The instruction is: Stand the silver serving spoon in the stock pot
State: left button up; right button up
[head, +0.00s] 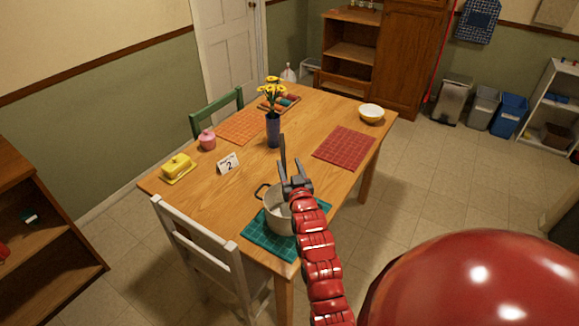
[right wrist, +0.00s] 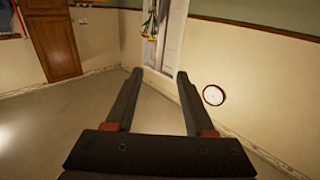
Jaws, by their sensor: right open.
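The stock pot (head: 277,222) is a pale metal pot with dark handles, standing on a teal placemat (head: 260,238) at the near end of the wooden table. My right gripper (head: 289,158) is above the far side of the pot, partly covering it along with my arm. In the right wrist view, its two dark fingers (right wrist: 159,73) are apart with nothing between them. I cannot make out the silver serving spoon in either view. The inside of the pot is partly hidden, and a pale patch there is too small to identify. My left gripper is not in view.
A blue vase with yellow flowers (head: 273,130) stands mid-table beyond my gripper. A number card (head: 228,163), yellow butter dish (head: 178,167), pink pot (head: 207,140) and white bowl (head: 371,113) stand around it. A white chair (head: 205,245) is at the near left side.

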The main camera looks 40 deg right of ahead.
jog(key=b+v, duration=0.1)
jog(key=v, duration=1.6)
jog(key=shift+s, duration=0.2)
jog(key=shift+a+f, duration=0.15)
